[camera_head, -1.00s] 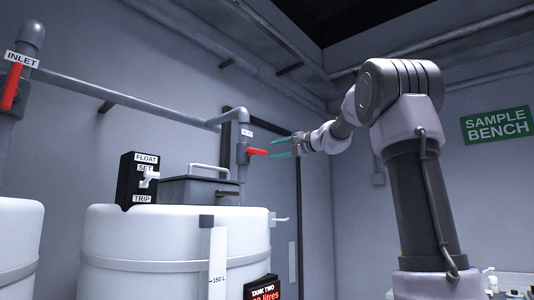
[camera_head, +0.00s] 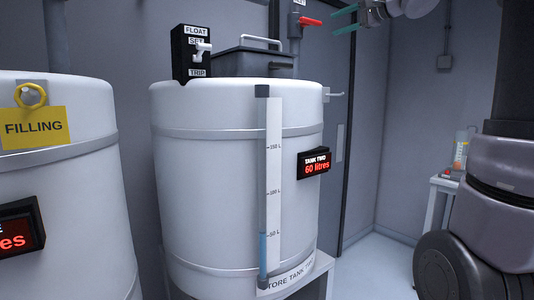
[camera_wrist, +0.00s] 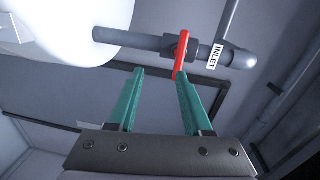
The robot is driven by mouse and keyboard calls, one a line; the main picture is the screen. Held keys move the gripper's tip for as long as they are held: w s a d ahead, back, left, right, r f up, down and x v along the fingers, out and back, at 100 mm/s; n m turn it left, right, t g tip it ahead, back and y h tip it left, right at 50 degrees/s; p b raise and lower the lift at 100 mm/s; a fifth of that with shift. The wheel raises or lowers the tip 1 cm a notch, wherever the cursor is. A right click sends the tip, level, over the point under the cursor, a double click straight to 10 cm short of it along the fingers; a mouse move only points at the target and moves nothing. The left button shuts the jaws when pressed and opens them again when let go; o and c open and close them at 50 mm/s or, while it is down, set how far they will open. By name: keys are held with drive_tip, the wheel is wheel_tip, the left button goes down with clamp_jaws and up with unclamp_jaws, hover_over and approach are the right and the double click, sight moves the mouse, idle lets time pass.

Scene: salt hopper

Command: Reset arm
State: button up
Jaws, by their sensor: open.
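My gripper (camera_head: 344,19) shows at the top of the head view with its two green fingers apart. It is open and empty, to the right of the red inlet valve handle (camera_head: 310,21) on the pipe above tank two. In the wrist view, my gripper (camera_wrist: 157,88) points its spread fingers toward the red handle (camera_wrist: 181,54) and the grey inlet pipe (camera_wrist: 130,37). The right fingertip appears close to the handle's end; I cannot tell whether they touch. Most of my arm lies outside the head view.
Tank two (camera_head: 195,190) stands in the middle, with a display (camera_head: 314,163) reading 60 litres and a float switch box (camera_head: 192,52) on top. Another tank (camera_head: 65,190) with a yellow FILLING tag (camera_head: 33,128) is at left. A small bench (camera_head: 440,184) is at right.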

drive_tip(key=s+a+f+n+g+h, duration=0.1)
drive_tip(key=s+f+n+g+h, duration=0.4)
drive_tip(key=s+f, duration=2.5)
drive_tip(key=f+g+h, duration=0.1)
drive_tip(key=h, duration=0.2)
drive_tip(key=shift+f+n, duration=0.25)
drive_tip(key=shift+n, duration=0.15)
drive_tip(key=shift+s+a, duration=0.1)
